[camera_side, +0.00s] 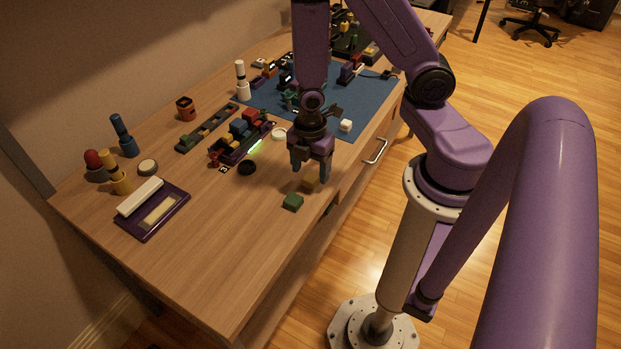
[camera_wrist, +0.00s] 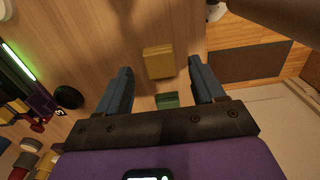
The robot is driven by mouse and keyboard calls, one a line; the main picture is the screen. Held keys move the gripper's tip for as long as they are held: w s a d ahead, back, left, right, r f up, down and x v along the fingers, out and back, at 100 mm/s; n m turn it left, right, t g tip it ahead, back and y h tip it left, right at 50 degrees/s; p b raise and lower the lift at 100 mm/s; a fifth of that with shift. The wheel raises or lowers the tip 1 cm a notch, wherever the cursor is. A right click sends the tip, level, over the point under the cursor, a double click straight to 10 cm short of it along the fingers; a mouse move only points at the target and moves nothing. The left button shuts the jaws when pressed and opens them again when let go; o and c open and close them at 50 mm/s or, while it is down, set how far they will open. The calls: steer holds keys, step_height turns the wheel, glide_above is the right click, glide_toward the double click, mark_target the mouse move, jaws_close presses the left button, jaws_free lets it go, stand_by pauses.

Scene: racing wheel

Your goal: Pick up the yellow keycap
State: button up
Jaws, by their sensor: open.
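The yellow keycap (camera_side: 311,181) lies on the wooden table near its front edge, just below and a little right of my gripper in the side view. In the wrist view the yellow keycap (camera_wrist: 158,62) is a square block lying between the lines of my two fingers, slightly beyond their tips. My gripper (camera_side: 311,172) is open and empty, pointing down above the table. In the wrist view its fingers (camera_wrist: 158,74) are spread wide. A green keycap (camera_side: 292,201) sits close by on the table; it also shows in the wrist view (camera_wrist: 167,100), between the fingers.
A black round disc (camera_side: 247,168) and a lit purple rack of colored blocks (camera_side: 240,138) stand to the left. A blue mat (camera_side: 362,105) with many small parts lies behind. The table's front edge is close on the right.

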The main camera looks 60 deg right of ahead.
steer(key=shift+f, duration=1)
steer(key=c, duration=1.1)
